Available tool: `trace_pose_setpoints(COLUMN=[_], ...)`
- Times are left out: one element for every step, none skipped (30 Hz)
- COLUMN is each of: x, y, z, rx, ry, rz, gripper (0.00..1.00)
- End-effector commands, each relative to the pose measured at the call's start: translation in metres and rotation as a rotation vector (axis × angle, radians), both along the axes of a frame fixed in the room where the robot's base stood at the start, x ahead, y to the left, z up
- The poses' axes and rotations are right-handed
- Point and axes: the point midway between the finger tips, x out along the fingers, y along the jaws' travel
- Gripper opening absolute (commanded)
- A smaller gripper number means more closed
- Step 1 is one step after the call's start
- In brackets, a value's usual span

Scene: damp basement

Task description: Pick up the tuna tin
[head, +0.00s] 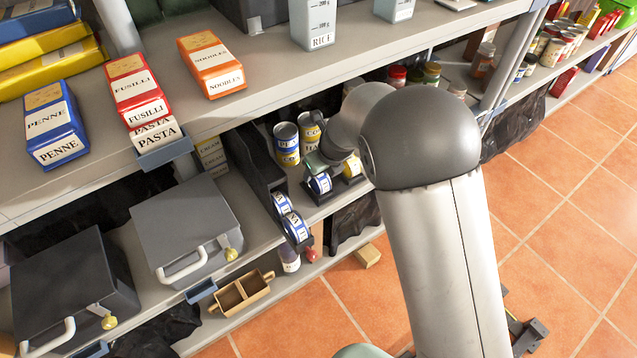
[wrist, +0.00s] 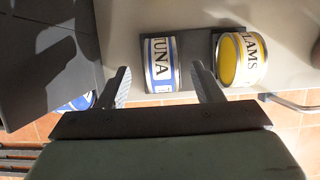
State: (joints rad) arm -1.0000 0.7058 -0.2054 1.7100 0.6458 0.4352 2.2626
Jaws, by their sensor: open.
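The tuna tin (wrist: 160,62), with a white label, blue bands and the word TUNA, sits on the shelf in the middle of the wrist view. My gripper (wrist: 161,70) is open, with one fingertip on either side of the tin's near part in the picture. I see gaps between fingers and tin, and nothing is held. In the head view a blue-and-white tin (head: 320,184) shows just below my wrist, which largely hides the gripper there.
A yellow clams tin (wrist: 238,60) stands close right of the right finger. More blue-and-white tins (head: 282,203) sit in a dark rack to the left. Taller cans (head: 286,143) stand behind. The upper shelf (head: 270,85) overhangs. A grey box (head: 188,228) stands further left.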

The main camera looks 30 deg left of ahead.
Motion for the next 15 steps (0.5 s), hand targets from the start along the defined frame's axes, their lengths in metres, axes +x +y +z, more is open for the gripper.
trace_pose_setpoints(x=[0.0,0.001,0.001,0.001,0.001,0.002,0.002,0.003,0.004,0.005,0.006,0.006,0.007,0.007,0.007], y=[0.001,0.001,0.001,0.001,0.002,0.003,0.003,0.004,0.004,0.007,0.009,0.011,0.012,0.012,0.012], z=[-0.002,-0.004,-0.007,-0.011,-0.015,-0.021,-0.026,-0.031,-0.038,-0.042,-0.045,-0.048,-0.05,-0.052,-0.052], rx=[0.0,0.0,-0.001,-0.001,-0.002,-0.001,-0.001,-0.001,-0.002,-0.003,-0.002,-0.001,-0.001,-0.001,-0.001], ry=[0.0,0.0,0.001,0.001,0.002,0.002,0.002,0.002,0.002,0.002,0.001,0.0,0.001,0.001,0.001], rz=[0.0,0.0,0.0,0.0,0.0,0.001,0.001,0.001,0.0,0.001,0.001,0.001,0.0,0.0,0.0], gripper=[0.6,0.6,0.6,0.6,0.6,0.6,0.6,0.6,0.6,0.6,0.6,0.6,0.6,0.6,0.6])
